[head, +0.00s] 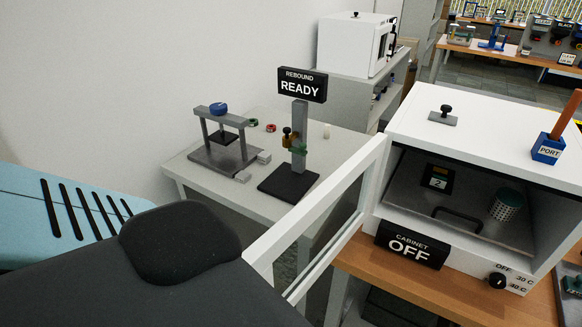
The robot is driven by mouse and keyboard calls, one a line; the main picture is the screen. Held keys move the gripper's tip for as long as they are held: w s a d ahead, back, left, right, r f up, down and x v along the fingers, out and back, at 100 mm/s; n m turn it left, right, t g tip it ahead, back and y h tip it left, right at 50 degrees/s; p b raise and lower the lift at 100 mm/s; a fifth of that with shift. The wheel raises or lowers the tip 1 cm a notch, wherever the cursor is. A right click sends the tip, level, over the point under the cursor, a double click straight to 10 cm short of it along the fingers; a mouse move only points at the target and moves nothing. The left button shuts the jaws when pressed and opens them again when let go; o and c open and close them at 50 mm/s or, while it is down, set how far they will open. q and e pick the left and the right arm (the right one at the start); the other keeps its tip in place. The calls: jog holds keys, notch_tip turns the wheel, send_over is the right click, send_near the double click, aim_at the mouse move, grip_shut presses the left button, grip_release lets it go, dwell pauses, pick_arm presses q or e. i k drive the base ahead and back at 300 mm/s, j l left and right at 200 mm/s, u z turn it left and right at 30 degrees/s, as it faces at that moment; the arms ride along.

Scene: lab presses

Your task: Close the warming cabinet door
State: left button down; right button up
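The warming cabinet (484,119) is a white box on a wooden bench at the right. Its door (318,215) is a white frame with a clear pane. The door stands wide open, reaching from the left side of the cabinet's opening towards me and to the lower left. Its near lower part is partly hidden. Inside the cabinet are a dark block marked 2 (438,179), a dark handle-like loop and a perforated metal cup (504,206). Neither of my grippers is in view, and no gripper is seen touching the door.
A sign reading CABINET OFF (411,245) and a black knob (497,281) are at the cabinet's front. An orange-handled tool in a blue PORT block (547,148) stands on top. A grey table (257,187) with a REBOUND READY stand (298,130) lies behind the door.

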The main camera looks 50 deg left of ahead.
aim_at(261, 256)
jog(key=k+j, duration=0.1)
jog(key=j, duration=0.25)
jog(key=k+j, duration=0.15)
jog(key=j, duration=0.15)
jog(key=k+j, duration=0.1)
jog(key=j, duration=0.25)
jog(key=k+j, duration=0.1)
jog(key=j, duration=0.25)
